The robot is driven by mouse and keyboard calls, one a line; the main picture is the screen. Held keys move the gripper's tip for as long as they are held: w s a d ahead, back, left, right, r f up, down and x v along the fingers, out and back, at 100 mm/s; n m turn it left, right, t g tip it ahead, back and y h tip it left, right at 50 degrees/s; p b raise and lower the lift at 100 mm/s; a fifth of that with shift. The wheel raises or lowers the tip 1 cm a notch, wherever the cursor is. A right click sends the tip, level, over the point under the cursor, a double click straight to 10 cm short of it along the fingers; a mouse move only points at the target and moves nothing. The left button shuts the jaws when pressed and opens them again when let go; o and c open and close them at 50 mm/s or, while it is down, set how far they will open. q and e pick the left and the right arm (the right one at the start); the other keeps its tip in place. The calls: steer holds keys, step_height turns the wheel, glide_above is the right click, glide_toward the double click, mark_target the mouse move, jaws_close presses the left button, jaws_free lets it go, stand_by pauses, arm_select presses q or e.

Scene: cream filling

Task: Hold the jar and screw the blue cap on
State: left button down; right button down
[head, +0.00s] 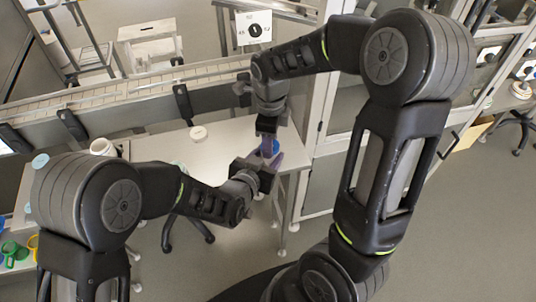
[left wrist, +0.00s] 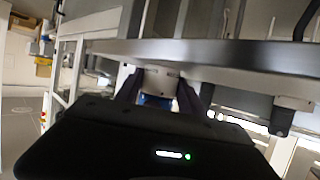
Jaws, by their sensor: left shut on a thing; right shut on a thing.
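The blue cap (head: 275,147) shows as a small blue patch between my two grippers in the head view. My right gripper (head: 268,143) comes down from above and is shut on it. My left gripper (head: 268,163) reaches in from the left, just below, and is shut on the jar. The jar is mostly hidden in the head view. In the left wrist view its pale body (left wrist: 160,80) stands between the dark fingers, with a blue patch by it. How far the cap sits on the jar is hidden.
A white table (head: 165,150) lies under and left of the grippers, with a white round piece (head: 198,133) and a white jar (head: 103,147) on it. A conveyor (head: 130,95) runs behind. Coloured cups (head: 12,250) stand at the lower left. A metal cabinet frame is close on the right.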

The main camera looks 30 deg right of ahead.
steer(key=m, duration=0.5)
steer(key=shift+m, duration=0.4)
steer(key=c, duration=0.8)
jaws_free()
steer(key=n, duration=0.4)
steer(key=shift+n, duration=0.9)
